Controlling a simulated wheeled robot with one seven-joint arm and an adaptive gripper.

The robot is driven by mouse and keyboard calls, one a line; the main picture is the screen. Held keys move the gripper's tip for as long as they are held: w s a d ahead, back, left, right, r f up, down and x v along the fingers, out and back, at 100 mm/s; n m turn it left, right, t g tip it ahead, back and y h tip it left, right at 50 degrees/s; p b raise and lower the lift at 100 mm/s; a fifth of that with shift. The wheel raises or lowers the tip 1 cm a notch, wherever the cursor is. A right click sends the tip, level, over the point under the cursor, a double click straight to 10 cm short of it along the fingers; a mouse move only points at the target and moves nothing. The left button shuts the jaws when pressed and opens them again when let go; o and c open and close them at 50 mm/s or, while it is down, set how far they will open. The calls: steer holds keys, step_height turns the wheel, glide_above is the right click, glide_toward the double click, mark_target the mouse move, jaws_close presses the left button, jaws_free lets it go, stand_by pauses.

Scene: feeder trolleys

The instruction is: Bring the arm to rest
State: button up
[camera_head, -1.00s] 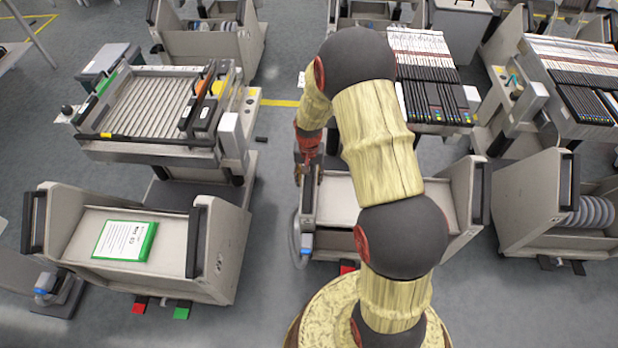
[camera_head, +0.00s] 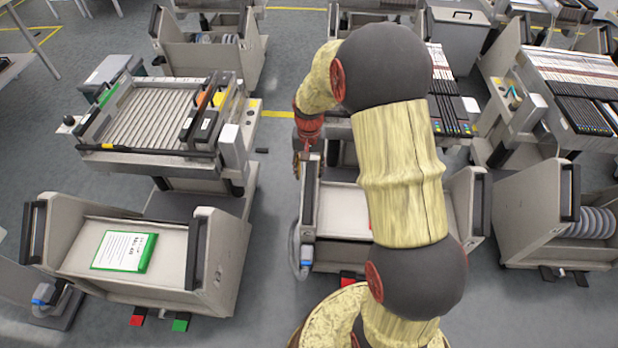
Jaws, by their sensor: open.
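My arm rises from the bottom right of centre and bends over toward the upper middle, with pale yellow links and dark joints. My gripper (camera_head: 303,166) hangs below the red wrist, near the upper left corner of the middle trolley (camera_head: 341,205). It is small in view and partly hidden, and its jaws look open with nothing seen between them. I cannot tell whether it touches the trolley's black handle (camera_head: 309,194). My arm hides much of the middle trolley's right part.
A trolley (camera_head: 219,260) with a green-edged card (camera_head: 124,251) stands at the left. Behind it is a feeder trolley (camera_head: 165,153) with slotted rails. Another trolley (camera_head: 524,212) with grey reels stands at the right. Grey floor (camera_head: 273,200) lies open between the left and middle trolleys.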

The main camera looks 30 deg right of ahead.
steer(key=shift+r, duration=0.35)
stand_by(0.3)
steer(key=s+a+r+n+t, duration=0.2)
steer(key=s+a+r, duration=0.2)
steer(key=s+r, duration=0.4)
steer(key=s+a+r+n+t, duration=0.1)
steer(key=s+a+r, duration=0.3)
steer(key=s+r, duration=0.4)
steer(key=s+a+r+n+t, duration=0.2)
steer(key=s+a+r+n, duration=0.1)
steer(key=s+r, duration=0.5)
step_height(320, 180, up, 3)
steer(key=shift+s+a+f+n+t, duration=0.2)
steer(key=shift+s+a+n+t, duration=0.15)
steer(key=shift+a, duration=0.5)
steer(key=shift+w, duration=0.1)
steer(key=shift+c, duration=0.4)
